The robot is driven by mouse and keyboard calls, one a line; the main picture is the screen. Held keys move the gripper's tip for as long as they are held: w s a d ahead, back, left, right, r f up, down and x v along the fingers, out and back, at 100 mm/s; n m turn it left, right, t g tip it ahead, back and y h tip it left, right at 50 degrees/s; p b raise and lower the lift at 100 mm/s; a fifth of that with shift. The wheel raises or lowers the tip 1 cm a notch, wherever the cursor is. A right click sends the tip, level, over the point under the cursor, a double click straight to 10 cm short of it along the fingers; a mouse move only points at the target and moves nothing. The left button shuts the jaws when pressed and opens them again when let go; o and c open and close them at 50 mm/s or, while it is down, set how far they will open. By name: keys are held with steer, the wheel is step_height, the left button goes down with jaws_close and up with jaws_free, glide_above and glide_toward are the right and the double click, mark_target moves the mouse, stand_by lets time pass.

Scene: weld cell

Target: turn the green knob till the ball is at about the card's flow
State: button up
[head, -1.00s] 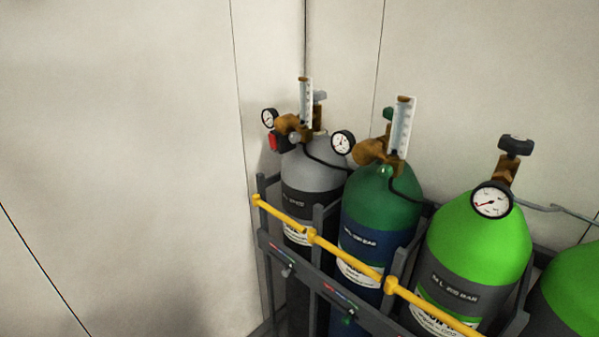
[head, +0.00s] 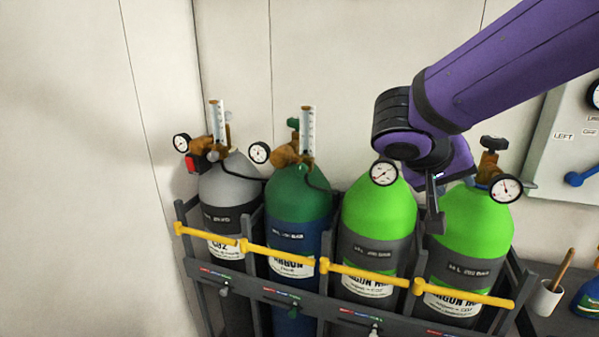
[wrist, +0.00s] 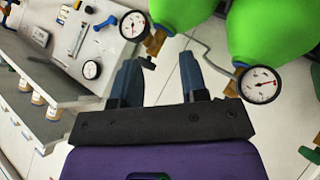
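A green knob (head: 293,123) sits on the brass regulator (head: 288,155) of the dark green argon cylinder (head: 300,196). A clear flow tube (head: 307,128) with a scale stands upright beside it; its ball is too small to make out. No card's flow figure is readable. My gripper (head: 433,207) hangs in front of the two bright green cylinders, well right of the knob. In the wrist view my gripper (wrist: 162,78) has its fingers apart with nothing between them.
A grey cylinder (head: 228,182) with its own flow tube stands left; bright green cylinders (head: 378,205) stand right. A yellow bar (head: 285,254) crosses the rack front. A wall board (head: 570,140) and a brush pot (head: 546,297) are at right. The left wall is bare.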

steer(key=w+a+f+t+h, duration=0.1)
steer(key=w+a+t, duration=0.2)
steer(key=w+a, duration=0.25)
steer(key=n+t+y, duration=0.1)
steer(key=t+y, duration=0.4)
steer(key=t, duration=0.4)
glide_toward(300, 171)
steer(key=x, duration=0.9)
steer(key=shift+w+d, duration=0.15)
steer(key=shift+w, duration=0.2)
steer(key=c, duration=0.7)
steer(key=shift+o, duration=0.3)
steer(key=shift+n, duration=0.5)
